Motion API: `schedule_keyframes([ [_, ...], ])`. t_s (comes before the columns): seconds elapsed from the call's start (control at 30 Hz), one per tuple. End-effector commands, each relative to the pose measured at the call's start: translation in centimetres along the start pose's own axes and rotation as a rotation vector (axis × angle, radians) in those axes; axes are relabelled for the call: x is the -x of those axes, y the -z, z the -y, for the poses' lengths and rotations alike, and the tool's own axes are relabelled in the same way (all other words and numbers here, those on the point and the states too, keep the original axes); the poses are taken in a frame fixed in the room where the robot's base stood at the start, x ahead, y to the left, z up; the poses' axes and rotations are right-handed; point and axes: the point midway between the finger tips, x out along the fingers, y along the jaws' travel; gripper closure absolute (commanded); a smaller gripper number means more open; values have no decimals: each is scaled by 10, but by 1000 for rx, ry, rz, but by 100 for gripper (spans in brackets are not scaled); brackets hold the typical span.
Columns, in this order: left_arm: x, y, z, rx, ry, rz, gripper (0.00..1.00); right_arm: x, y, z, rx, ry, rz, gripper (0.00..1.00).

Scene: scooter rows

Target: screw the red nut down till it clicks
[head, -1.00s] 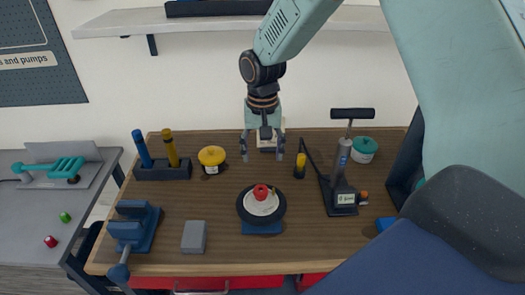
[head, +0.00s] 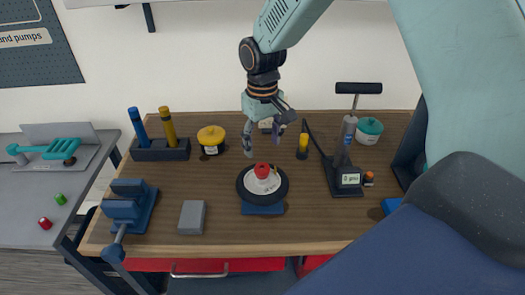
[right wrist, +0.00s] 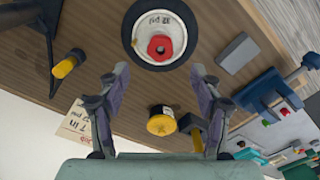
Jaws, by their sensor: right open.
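The red nut (head: 262,170) sits on the pale hub (head: 262,184) of a small black wheel (head: 243,188), which rests on a blue stand (head: 262,209) on the wooden bench. My left gripper is not in view.
A pump (head: 345,165) with a black handle stands to the right of the wheel. A yellow-topped jar (head: 211,138), a yellow-capped post (head: 303,147), a grey block (head: 192,217) and a blue vise (head: 129,207) stand around it. The bench directly before the wheel is clear.

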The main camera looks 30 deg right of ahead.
Motion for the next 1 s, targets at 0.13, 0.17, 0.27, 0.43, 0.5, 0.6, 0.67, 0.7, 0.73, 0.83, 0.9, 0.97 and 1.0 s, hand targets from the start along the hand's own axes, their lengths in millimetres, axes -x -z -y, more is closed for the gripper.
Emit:
schedule_keyframes([
  [0.13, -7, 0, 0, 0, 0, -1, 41, -8, 1, 0, 47, 0, -1, 35],
  [0.17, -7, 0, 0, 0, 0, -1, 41, -10, 1, 0, 49, 0, -1, 35],
  [0.27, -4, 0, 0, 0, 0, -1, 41, -18, 0, 0, 48, 0, 1, 35],
  [0.43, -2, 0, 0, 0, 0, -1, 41, -44, 0, 0, 47, 0, 1, 35],
  [0.5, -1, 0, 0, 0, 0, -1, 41, -54, 0, 0, 47, 0, 2, 35],
  [0.6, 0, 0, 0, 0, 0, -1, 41, -66, 0, 0, 47, -1, 1, 35],
  [0.67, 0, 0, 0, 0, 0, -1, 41, -72, 1, 0, 46, -1, -1, 35],
  [0.7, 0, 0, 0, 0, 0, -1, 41, -75, 1, 0, 46, -1, -1, 35],
  [0.73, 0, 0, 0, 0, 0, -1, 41, -77, 1, 0, 46, -1, -1, 35],
  [0.83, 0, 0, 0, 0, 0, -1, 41, -81, 1, 0, 46, -1, -2, 35],
  [0.9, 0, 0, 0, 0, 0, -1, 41, -82, 1, 0, 46, -1, -2, 35],
  [0.97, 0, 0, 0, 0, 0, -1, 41, -82, 1, 0, 46, -1, -2, 35],
  [1.0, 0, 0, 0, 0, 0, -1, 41, -82, 1, 0, 46, -1, -2, 35],
])
